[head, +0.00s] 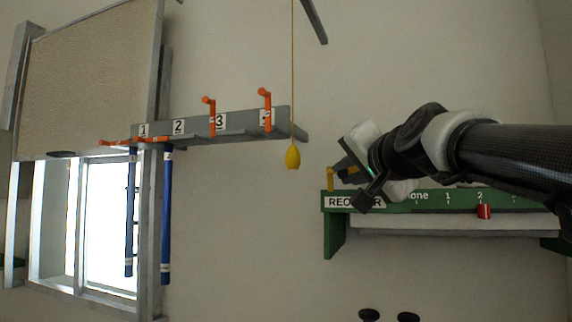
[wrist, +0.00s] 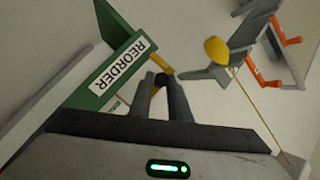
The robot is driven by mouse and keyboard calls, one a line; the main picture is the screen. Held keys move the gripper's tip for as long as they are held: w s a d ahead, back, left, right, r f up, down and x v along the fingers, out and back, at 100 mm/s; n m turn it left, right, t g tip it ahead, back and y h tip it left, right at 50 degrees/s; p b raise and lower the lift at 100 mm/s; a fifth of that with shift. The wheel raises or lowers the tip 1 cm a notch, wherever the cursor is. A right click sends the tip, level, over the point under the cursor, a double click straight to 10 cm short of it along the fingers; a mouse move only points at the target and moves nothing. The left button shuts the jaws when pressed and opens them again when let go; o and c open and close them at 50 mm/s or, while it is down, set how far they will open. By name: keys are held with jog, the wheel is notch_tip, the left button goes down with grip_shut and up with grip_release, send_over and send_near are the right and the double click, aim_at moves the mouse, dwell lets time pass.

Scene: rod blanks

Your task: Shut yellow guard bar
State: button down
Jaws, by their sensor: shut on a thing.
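The yellow guard bar (head: 330,180) is at the left end of the green board marked REORDER (head: 337,202). Its visible part stands up from the board's top edge, and a short yellow piece runs right to my gripper (head: 350,169). In the wrist view the yellow bar (wrist: 161,63) slants from beside the green board to my fingertips (wrist: 160,87). My gripper is shut on the bar. The part between the fingers is mostly hidden.
A red marker (head: 484,212) sits on the board's numbered scale. A yellow pull bulb (head: 293,157) hangs on a cord left of my gripper. Further left is a grey rail (head: 240,123) with orange hooks, and blue rods (head: 166,220) hang by the window.

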jog(key=g+p, duration=0.1)
jog(key=p, duration=0.2)
jog(key=r+m+g+p, duration=0.1)
jog(key=p, duration=0.3)
jog(key=w+r+g+p, duration=0.1)
jog(key=p, duration=0.2)
jog(key=shift+w+d+m+g, duration=0.1)
jog(key=shift+d+m+g, duration=0.2)
jog(key=shift+d+m, duration=0.1)
jog(key=shift+f, duration=0.2)
